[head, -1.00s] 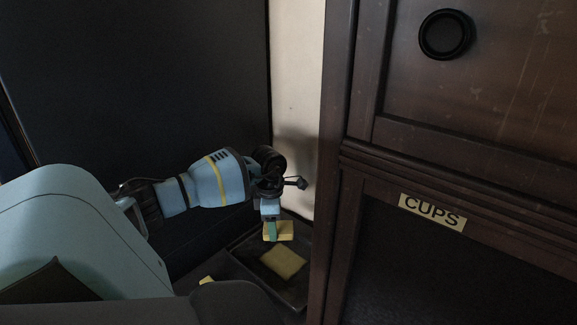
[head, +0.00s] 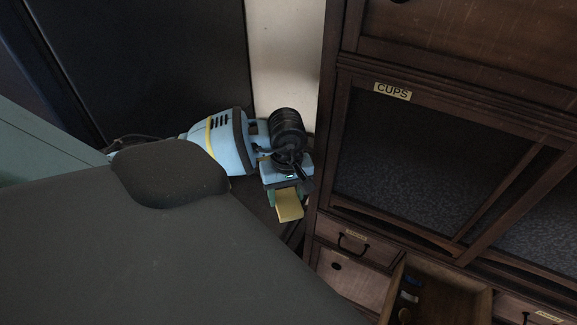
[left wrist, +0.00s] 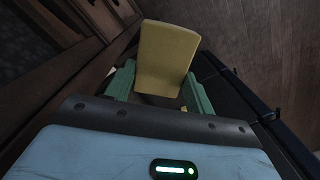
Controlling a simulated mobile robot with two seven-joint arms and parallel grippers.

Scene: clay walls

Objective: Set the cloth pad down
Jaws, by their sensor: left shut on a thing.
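The yellow cloth pad (head: 290,207) is held in my left gripper (head: 286,191), below the wrist, beside the wooden cabinet. In the left wrist view the pad (left wrist: 168,50) stands out between the green fingers (left wrist: 158,85), which are shut on it. Nothing is clearly seen touching the pad's far end. A small bit of yellow shows beneath it in the left wrist view; I cannot tell what it belongs to. My right gripper is out of view.
The dark wooden cabinet (head: 333,160) with a CUPS label (head: 392,92) stands just right of the gripper. An open drawer (head: 440,290) juts out lower right. A pale wall strip (head: 282,60) and a dark panel (head: 150,60) stand behind. My own body covers the lower left.

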